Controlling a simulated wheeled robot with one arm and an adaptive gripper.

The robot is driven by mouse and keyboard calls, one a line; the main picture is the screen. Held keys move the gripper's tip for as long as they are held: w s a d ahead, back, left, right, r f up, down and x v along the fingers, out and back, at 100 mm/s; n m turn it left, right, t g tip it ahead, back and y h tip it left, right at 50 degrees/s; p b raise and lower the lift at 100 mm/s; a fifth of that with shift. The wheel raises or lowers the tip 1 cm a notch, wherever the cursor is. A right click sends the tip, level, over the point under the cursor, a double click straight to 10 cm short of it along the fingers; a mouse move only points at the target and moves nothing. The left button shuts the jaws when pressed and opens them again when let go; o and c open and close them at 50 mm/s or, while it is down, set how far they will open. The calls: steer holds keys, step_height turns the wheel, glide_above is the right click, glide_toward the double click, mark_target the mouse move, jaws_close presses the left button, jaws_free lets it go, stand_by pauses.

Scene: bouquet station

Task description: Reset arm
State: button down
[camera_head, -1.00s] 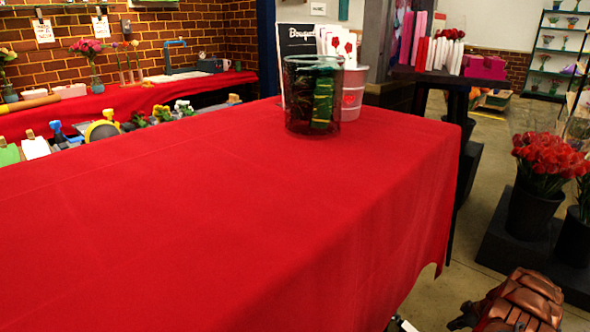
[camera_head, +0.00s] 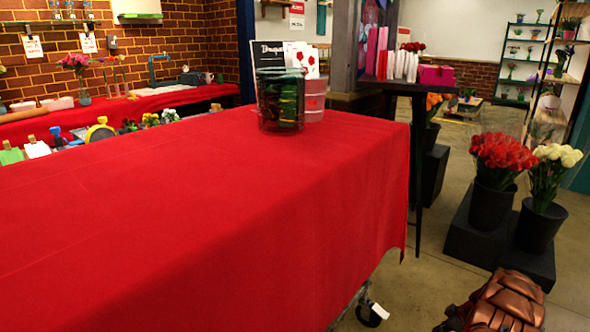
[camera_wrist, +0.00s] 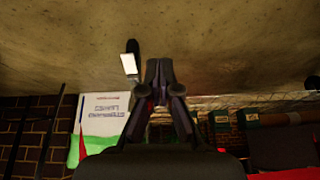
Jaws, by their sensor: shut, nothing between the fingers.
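My gripper (camera_wrist: 160,72) shows in the wrist view with its dark fingers together and nothing between them. The wrist view looks upside down or steeply turned, with a mottled tan surface filling its upper part. In the head view, a reddish-brown part of my arm (camera_head: 505,302) shows at the bottom right, beside the red-covered table; the fingers are not visible there.
A red-clothed table (camera_head: 180,215) fills the left and middle. Red flowers (camera_head: 502,155) and white flowers (camera_head: 552,165) stand in black buckets at right. Floor (camera_head: 420,285) is open between.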

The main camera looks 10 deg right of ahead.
steer(key=w+a+r+m+g+y+p, duration=0.1)
steer(key=w+a+r+p, duration=0.25)
steer(key=a+r, duration=0.6)
steer(key=w+a+r+p, duration=0.2)
steer(key=a+r+p, duration=0.3)
steer(key=r, duration=0.8)
steer(key=s+a+r+m+g+p, duration=0.1)
steer(key=s+a+r+p, duration=0.15)
steer(key=a+r, duration=0.65)
steer(key=s+a+r+g+p, duration=0.1)
steer(key=a+r+p, duration=0.2)
steer(key=a+r, duration=0.55)
steer(key=s+a+r+m+g+h+p, duration=0.1)
steer(key=s+a+r+p, duration=0.4)
steer(key=s+r, duration=0.4)
steer(key=s+a+r+m+g+h+p, duration=0.1)
steer(key=s+a+r+p, duration=0.2)
steer(key=s+a+r, duration=0.6)
steer(key=s+r+m+h+p, duration=0.1)
steer(key=s+r+p, duration=0.3)
steer(key=s, duration=0.4)
steer(key=s+a+r+m+h+p, duration=0.1)
steer(key=s+r+m+p, duration=0.1)
steer(key=s+r+p, duration=0.2)
steer(key=s+r, duration=0.3)
steer(key=s, duration=0.1)
steer(key=shift+s+r+g, duration=0.15)
steer(key=shift+s+g, duration=0.1)
steer(key=shift+g, duration=0.15)
